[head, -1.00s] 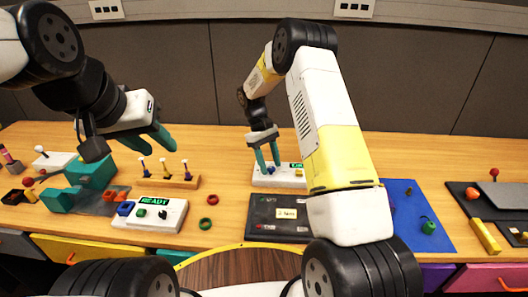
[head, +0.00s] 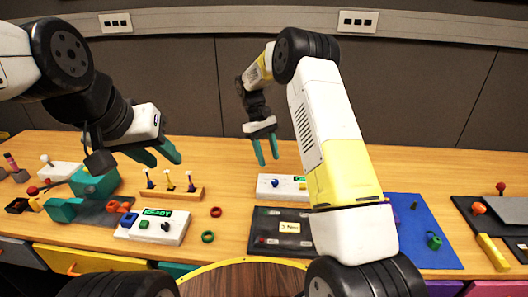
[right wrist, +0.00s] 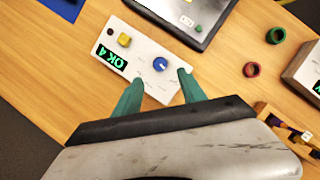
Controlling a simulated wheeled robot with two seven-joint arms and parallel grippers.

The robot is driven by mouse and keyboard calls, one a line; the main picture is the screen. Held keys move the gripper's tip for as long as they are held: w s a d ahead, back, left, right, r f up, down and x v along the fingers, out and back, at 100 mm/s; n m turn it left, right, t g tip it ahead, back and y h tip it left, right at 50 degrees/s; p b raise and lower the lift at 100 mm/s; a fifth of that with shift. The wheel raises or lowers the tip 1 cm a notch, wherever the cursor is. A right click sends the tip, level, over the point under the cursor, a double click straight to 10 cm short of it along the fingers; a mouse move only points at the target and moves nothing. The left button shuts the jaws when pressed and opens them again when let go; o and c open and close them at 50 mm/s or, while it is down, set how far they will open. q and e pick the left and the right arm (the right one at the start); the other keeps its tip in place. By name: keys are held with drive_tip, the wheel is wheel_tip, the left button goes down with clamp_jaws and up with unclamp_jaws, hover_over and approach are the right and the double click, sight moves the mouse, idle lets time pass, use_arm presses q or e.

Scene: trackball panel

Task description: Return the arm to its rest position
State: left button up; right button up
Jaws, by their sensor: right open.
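My right gripper (head: 266,151) is open and empty, raised above the white trackball panel (head: 268,187) at the back of the table. In the right wrist view the panel (right wrist: 150,50) lies beyond the green fingertips (right wrist: 158,84), with a blue ball (right wrist: 160,64), a yellow knob (right wrist: 124,40) and a green display (right wrist: 111,57) that reads "OK 4". The fingers do not appear to touch it. My left gripper (head: 164,156) is in the air at the left, above the table, its two green fingers apart with nothing between them.
A white box with a READY display (head: 153,226) and a wooden stand with several pegs (head: 172,194) are at left. Red (head: 216,212) and green rings (head: 208,237) lie loose. A dark board (head: 280,245) lies in front of the panel, a blue mat (head: 420,255) at right.

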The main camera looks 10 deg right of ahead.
drive_tip(key=s+d+r+m+t+y, duration=0.1)
drive_tip(key=s+d+r+t, duration=0.1)
drive_tip(key=s+r, duration=0.55)
drive_tip(key=s+d+r+m+t+y, duration=0.15)
drive_tip(key=s+r, duration=0.25)
drive_tip(key=r, duration=0.7)
drive_tip(key=s+r+m+t+y, duration=0.1)
drive_tip(key=s+m+t, duration=0.1)
drive_tip(key=s, duration=0.7)
drive_tip(key=s+r+m+t+y, duration=0.1)
drive_tip(key=s+t, duration=0.3)
drive_tip(key=s, duration=0.5)
drive_tip(key=shift+s+d+r+m, duration=0.35)
drive_tip(key=shift+s+r, duration=0.05)
drive_tip(key=shift+r, duration=0.4)
